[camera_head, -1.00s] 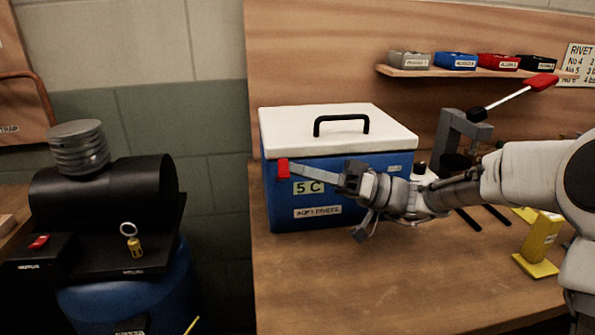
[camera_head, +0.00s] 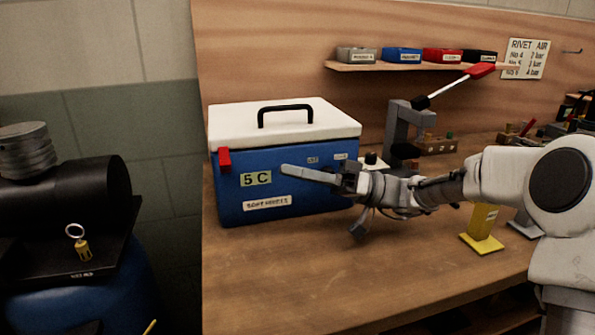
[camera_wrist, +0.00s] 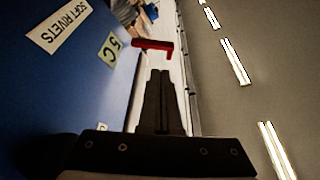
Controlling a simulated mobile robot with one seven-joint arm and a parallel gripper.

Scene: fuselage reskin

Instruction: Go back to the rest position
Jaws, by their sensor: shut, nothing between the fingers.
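My gripper (camera_head: 287,169) is shut and empty, held in front of the blue cool box's front face. In the wrist view its fingers (camera_wrist: 160,82) lie together, pointing toward the red latch (camera_wrist: 152,45). The blue box (camera_head: 300,206) has a closed white lid (camera_head: 240,122) with a black handle and labels reading "5 C" and "SOFT RIVETS". Its red latch also shows in the head view (camera_head: 224,159), to the left of my fingertips and apart from them. My arm reaches in from the right over the bench.
The wooden bench (camera_head: 300,270) is clear in front of the box. A yellow stand (camera_head: 483,225) is below my forearm, and a grey press with a red-handled lever (camera_head: 410,130) is behind it. A shelf (camera_head: 420,67) holds small bins. A black cylinder (camera_head: 70,190) sits at left.

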